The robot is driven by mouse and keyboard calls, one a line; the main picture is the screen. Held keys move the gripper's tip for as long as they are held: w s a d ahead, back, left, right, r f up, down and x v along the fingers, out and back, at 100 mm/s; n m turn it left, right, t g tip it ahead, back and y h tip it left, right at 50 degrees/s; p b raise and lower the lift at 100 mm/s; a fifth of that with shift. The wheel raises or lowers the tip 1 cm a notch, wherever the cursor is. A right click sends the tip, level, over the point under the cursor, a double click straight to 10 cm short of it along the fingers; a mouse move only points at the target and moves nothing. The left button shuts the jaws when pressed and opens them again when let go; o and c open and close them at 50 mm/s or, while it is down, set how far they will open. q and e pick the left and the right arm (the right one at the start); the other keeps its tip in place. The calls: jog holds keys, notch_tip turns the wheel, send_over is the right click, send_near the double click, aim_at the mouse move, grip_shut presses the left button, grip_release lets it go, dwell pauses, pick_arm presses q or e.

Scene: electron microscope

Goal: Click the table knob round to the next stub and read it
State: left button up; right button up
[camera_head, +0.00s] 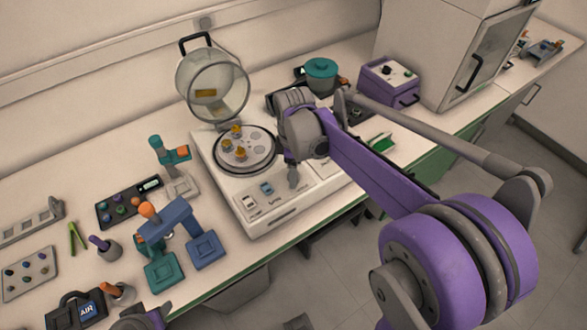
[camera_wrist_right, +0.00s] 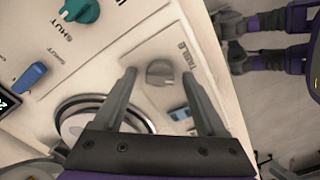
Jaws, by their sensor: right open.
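The grey table knob (camera_wrist_right: 160,72) sits on a light panel plate marked TABLE in the right wrist view. My right gripper (camera_wrist_right: 160,76) is open, with one finger on each side of the knob; I cannot tell whether they touch it. In the head view my right gripper (camera_head: 293,180) is over the white instrument (camera_head: 285,212), and the knob is hidden. The round table (camera_head: 258,160) carries a few yellow-topped stubs (camera_head: 240,152). The clear chamber cover (camera_head: 212,85) stands raised behind it. My left gripper is not clearly seen.
A teal knob (camera_wrist_right: 80,9) marked SHUT and a blue switch (camera_wrist_right: 30,78) share the panel. A dark display shows only at the left edge, unreadable. Blue and teal stands (camera_head: 207,250) and a button box (camera_head: 128,203) are left of the instrument. A purple box (camera_head: 388,82) stands behind.

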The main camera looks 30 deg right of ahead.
jog(key=shift+r, duration=0.1)
notch_tip(320, 180, up, 11)
jog(key=p, duration=0.1)
dwell(0.3)
dwell(0.3)
jog(key=s+a+f+m+t+p, duration=0.1)
jog(key=s+a+f+m+t, duration=0.1)
jog(key=s, duration=0.5)
jog(key=s+a+f+m+t+p, duration=0.2)
jog(key=s+a+f+m, duration=0.3)
jog(key=s+m, duration=0.3)
jog(key=shift+s+f+m+t, duration=0.3)
jog(key=shift+f+m+t, duration=0.4)
jog(key=shift+m, duration=0.1)
jog(key=shift+d, duration=0.1)
dwell(0.5)
